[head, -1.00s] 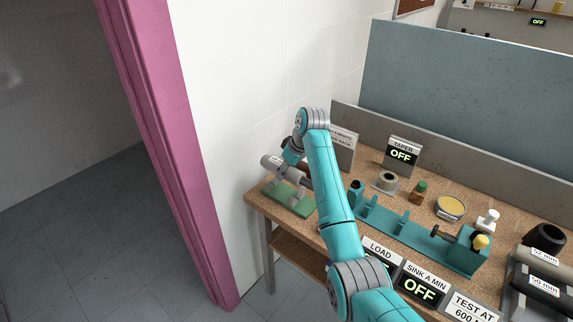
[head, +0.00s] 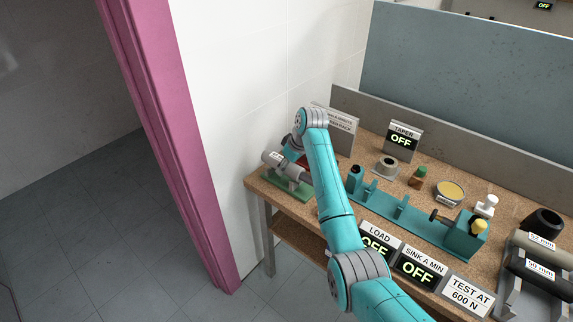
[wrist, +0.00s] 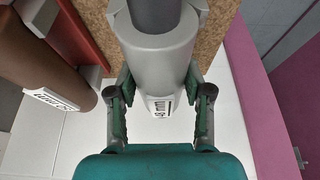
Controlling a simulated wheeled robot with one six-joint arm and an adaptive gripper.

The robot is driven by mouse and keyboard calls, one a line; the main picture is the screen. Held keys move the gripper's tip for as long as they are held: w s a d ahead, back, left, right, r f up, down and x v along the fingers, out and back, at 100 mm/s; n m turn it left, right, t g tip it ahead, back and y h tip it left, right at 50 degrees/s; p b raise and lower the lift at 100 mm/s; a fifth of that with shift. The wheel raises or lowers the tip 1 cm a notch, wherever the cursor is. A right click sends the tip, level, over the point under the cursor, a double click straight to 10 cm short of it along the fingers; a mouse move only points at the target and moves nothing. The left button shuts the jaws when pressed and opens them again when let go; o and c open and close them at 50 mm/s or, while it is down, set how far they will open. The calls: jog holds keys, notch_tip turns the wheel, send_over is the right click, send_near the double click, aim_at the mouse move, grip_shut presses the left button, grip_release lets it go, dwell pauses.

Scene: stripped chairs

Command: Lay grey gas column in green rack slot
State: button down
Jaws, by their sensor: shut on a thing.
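The grey gas column (head: 286,166) lies level over the green rack (head: 284,189) at the left end of the bench. In the head view it sits close on the rack's grey supports; I cannot tell if it touches the slot. In the wrist view the grey column (wrist: 155,48) fills the middle, with a darker rod at the top and a label at its lower end. My gripper (wrist: 160,82) is shut on it, one finger on each side. In the head view the arm partly hides the grip, and the rack does not show in the wrist view.
A brown column (wrist: 40,55) lies on a red rack (wrist: 78,30) beside the grey one. A teal fixture (head: 415,222) stands to the right, with OFF displays around it. A sign (head: 335,130) stands behind the rack. A pink door frame (head: 175,140) is at the left.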

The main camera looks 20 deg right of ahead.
jog(key=shift+f, duration=0.4)
dwell(0.5)
jog(key=c, duration=0.5)
grip_release()
jog(key=shift+o, duration=0.5)
jog(key=shift+f, duration=0.15)
jog(key=v, duration=1.2)
jog(key=shift+w, duration=0.1)
jog(key=shift+a, duration=0.1)
